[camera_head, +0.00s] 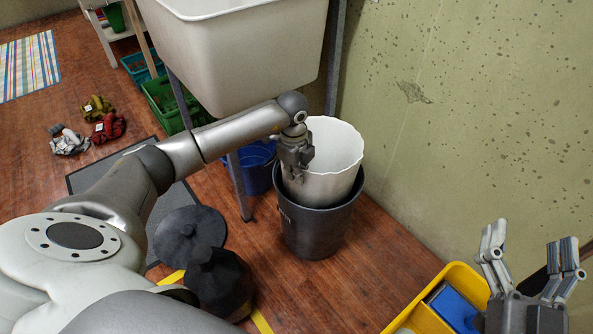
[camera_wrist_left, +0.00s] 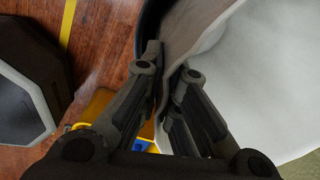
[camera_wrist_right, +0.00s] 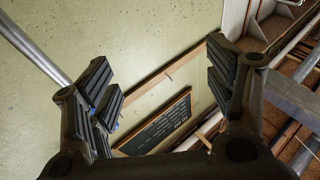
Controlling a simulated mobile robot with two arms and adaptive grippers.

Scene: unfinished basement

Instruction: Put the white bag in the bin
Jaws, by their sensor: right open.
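The white bag (camera_head: 335,150) is open-mouthed and sits upright in the dark grey bin (camera_head: 318,228), its upper part standing well above the bin's rim. My left gripper (camera_head: 297,165) is at the left side of the bag, over the bin. In the left wrist view, its fingers lie on either side of the edge of the bag (camera_wrist_left: 265,75) and look shut on it; the exact contact is partly hidden. My right gripper (camera_head: 532,242) is open and empty at the lower right, well away from the bin; its spread fingers also show in the right wrist view (camera_wrist_right: 160,65).
A utility sink (camera_head: 240,60) stands behind the bin, with a blue bucket (camera_head: 257,168) below it. The green wall (camera_head: 450,120) is close on the right. A yellow container (camera_head: 420,312) is at the lower right. Dark round objects (camera_head: 190,235) lie on the floor at left.

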